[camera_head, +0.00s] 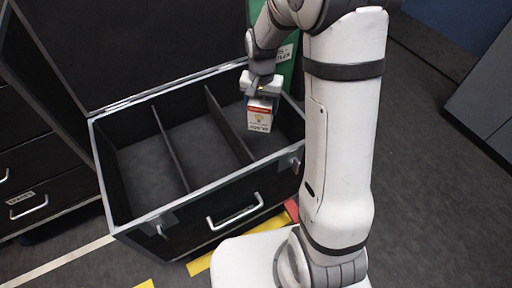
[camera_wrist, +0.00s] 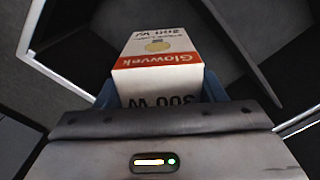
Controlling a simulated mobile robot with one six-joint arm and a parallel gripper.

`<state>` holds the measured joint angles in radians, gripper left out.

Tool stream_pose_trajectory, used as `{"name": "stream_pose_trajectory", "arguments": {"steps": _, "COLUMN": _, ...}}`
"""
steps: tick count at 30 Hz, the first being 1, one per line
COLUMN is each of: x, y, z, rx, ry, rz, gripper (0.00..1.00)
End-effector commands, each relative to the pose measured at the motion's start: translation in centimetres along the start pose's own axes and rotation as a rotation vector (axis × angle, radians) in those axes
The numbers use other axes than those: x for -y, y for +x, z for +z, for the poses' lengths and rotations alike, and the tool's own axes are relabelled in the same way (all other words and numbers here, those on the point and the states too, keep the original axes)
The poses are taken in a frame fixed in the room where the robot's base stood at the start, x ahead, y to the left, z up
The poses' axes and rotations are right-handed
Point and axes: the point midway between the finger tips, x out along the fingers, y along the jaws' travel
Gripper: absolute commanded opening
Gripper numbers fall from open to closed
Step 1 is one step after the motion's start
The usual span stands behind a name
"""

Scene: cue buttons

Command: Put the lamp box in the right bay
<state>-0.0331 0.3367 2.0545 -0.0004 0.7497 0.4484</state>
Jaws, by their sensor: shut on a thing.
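The lamp box (camera_head: 260,114) is a small white and red carton with a bulb picture. My gripper (camera_head: 263,93) is shut on its upper end and holds it upright over the right part of the open case (camera_head: 160,225). In the wrist view the lamp box (camera_wrist: 160,60) shows "Glowynk" and "300 W" lettering between the blue fingers of my gripper (camera_wrist: 160,92). The case has two dividers making three bays. The right bay (camera_head: 275,143) lies below and around the box in the picture; its floor is partly hidden by the box and my arm.
The left bay (camera_head: 140,175) and middle bay (camera_head: 205,150) look empty. The case's raised lid (camera_head: 130,45) stands behind. A green panel (camera_head: 287,75) is behind the right bay. Dark drawers (camera_head: 35,165) stand at the left.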

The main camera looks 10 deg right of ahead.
Motion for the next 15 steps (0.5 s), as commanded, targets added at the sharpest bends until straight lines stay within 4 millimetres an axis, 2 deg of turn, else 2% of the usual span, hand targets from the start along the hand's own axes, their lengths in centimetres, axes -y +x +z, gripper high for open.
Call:
{"name": "stream_pose_trajectory", "arguments": {"steps": 1, "x": -0.3, "y": 2.1, "z": -0.3, "rx": 0.001, "ry": 0.018, "rz": 0.0, "gripper": 0.4}}
{"name": "stream_pose_trajectory", "arguments": {"steps": 10, "x": -0.9, "y": 5.2, "z": -0.9, "rx": 0.001, "ry": 0.06, "rz": 0.0, "gripper": 0.4}}
{"name": "stream_pose_trajectory", "arguments": {"steps": 15, "x": -0.9, "y": 8.1, "z": -0.8, "rx": 0.003, "ry": 0.059, "rz": 0.001, "gripper": 0.4}}
